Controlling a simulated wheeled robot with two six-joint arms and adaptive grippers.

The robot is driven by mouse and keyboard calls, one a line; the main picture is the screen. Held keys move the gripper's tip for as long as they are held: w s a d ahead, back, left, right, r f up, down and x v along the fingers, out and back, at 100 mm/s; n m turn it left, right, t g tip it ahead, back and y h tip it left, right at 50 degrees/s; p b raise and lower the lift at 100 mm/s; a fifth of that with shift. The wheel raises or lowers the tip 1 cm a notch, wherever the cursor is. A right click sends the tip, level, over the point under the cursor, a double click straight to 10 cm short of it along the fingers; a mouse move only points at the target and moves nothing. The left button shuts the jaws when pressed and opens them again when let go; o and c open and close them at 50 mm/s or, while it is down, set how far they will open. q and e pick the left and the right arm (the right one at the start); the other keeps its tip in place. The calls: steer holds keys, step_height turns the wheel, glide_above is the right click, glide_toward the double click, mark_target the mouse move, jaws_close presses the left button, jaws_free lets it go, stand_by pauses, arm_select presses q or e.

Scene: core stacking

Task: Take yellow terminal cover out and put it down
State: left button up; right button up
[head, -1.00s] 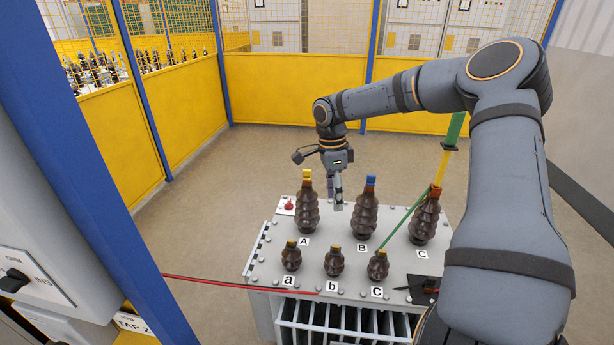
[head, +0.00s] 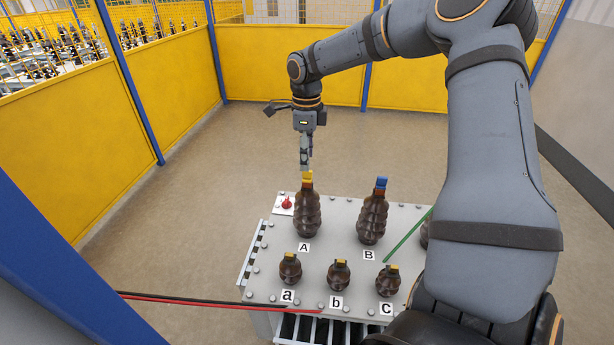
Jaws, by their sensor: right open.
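The yellow terminal cover (head: 307,176) sits on top of the tall brown insulator A (head: 306,212), at the left back of the grey transformer top. My right gripper (head: 304,168) points down just above the cover, its fingers open. The fingertips are at the cover's top edge in the picture; I cannot tell whether they touch it. My left gripper is not in view.
Insulator B (head: 373,215) with a blue cap (head: 380,183) stands to the right. Small insulators a, b and c stand in front. A green rod (head: 408,233) slants near C, which my right arm mostly hides. Red and black cables (head: 200,301) run in from the left.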

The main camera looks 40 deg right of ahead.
mark_target(307, 177)
steer(key=shift+d+f+p, duration=0.15)
steer(key=shift+f+p, duration=0.15)
steer(key=shift+f, duration=0.5)
step_height(307, 177, down, 4)
steer(key=shift+r+p, duration=0.1)
steer(key=shift+p, duration=0.45)
steer(key=shift+w+f, duration=0.15)
steer(key=shift+f, duration=0.15)
steer(key=shift+r, duration=0.15)
steer(key=c, duration=0.5)
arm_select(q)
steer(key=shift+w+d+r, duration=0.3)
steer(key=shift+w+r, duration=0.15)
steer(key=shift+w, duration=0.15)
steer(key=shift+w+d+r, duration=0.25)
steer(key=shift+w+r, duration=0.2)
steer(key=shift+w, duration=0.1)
arm_select(e)
jaws_close()
